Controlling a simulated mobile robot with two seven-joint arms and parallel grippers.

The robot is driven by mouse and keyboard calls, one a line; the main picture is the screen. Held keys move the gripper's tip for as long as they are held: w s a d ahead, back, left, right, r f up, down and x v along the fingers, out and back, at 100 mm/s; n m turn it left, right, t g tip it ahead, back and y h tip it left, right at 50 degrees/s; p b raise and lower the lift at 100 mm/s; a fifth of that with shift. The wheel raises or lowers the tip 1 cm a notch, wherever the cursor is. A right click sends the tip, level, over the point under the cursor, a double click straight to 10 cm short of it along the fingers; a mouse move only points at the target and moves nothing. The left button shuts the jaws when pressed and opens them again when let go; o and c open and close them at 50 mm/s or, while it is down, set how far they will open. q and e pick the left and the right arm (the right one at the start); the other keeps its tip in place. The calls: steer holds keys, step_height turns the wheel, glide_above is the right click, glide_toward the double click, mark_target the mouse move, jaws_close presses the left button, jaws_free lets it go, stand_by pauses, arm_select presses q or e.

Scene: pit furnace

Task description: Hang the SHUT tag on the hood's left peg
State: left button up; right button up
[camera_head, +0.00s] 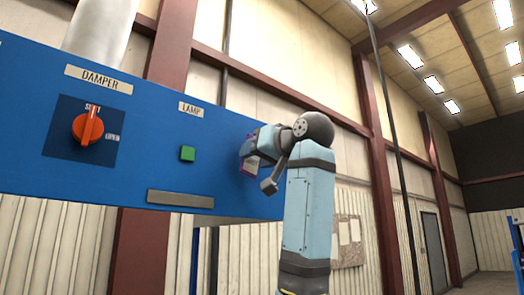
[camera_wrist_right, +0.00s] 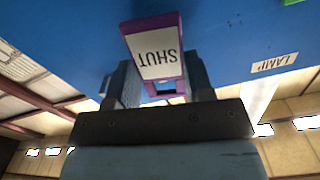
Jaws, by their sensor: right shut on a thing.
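The SHUT tag (camera_wrist_right: 158,52) is a white plate with a purple border, its lettering upside down in the right wrist view. In the head view only a purple sliver of the tag (camera_head: 251,165) shows. My right gripper (camera_wrist_right: 162,85) is shut on the tag's purple lower part, with a finger on either side. In the head view my right gripper (camera_head: 260,150) is in front of the right part of the blue hood (camera_head: 160,150). I cannot make out the hood's left peg; the gripper may hide it. My left gripper is not in view.
The hood's face carries an orange damper knob (camera_head: 88,127), a green lamp button (camera_head: 187,153) and a grey strip (camera_head: 180,199) along its lower edge. A LAMP label shows in the wrist view (camera_wrist_right: 274,63). A notice board (camera_head: 348,240) hangs on the wall behind my right arm.

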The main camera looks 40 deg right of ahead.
mark_target(253, 161)
steer(key=shift+w, duration=0.85)
steer(key=shift+w+a+f, duration=0.1)
steer(key=shift+w+f, duration=0.45)
steer(key=shift+w, duration=0.1)
steer(key=o, duration=1)
steer(key=shift+c, duration=0.2)
steer(key=shift+s, duration=0.1)
steer(key=shift+s, duration=0.25)
steer(key=s+d+b, duration=0.1)
steer(key=s+b, duration=0.1)
steer(key=s, duration=1.1)
